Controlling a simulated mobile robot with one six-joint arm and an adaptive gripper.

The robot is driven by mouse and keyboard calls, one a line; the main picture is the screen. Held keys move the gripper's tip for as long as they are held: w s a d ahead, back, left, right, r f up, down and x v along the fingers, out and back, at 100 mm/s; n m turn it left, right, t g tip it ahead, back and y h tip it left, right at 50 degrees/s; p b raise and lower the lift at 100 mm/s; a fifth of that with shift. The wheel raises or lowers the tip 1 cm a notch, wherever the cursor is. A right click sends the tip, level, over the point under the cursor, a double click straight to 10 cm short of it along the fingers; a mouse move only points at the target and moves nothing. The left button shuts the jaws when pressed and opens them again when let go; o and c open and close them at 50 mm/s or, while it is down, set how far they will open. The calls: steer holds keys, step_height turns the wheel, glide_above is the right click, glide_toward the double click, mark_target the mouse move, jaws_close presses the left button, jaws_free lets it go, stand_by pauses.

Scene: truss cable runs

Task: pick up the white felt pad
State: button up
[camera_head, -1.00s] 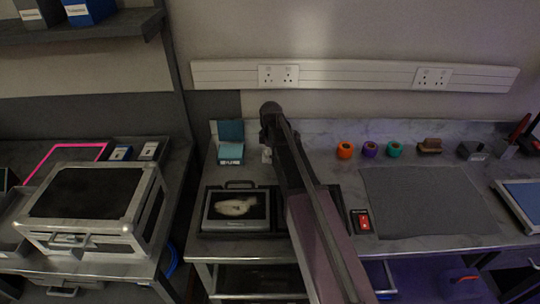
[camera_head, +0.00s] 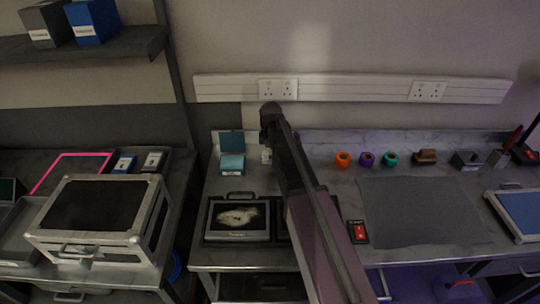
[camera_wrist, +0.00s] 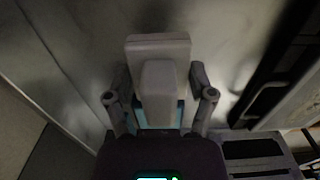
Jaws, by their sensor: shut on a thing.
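A pale grey-white block, which I take to be the white felt pad (camera_wrist: 158,85), stands between the fingers of my gripper (camera_wrist: 158,78) in the wrist view. The fingers press on its two sides, and a teal patch shows at its near end. In the head view a small white piece (camera_head: 266,156) shows beside my arm, just right of the open teal box (camera_head: 232,163). My arm hides most of the gripper there. The wrist view is dim, so whether the pad is clear of the bench cannot be told.
A tablet-like screen (camera_head: 238,219) lies in front of the teal box. Orange (camera_head: 343,160), purple (camera_head: 366,159) and teal (camera_head: 390,159) rolls stand right of my arm. A grey mat (camera_head: 425,211) lies bare. A red switch (camera_head: 358,232) sits beside it.

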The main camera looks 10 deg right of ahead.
steer(key=shift+r+p, duration=1.9)
steer(key=shift+r, duration=0.4)
steer(key=o, duration=0.4)
steer(key=shift+c, duration=1.2)
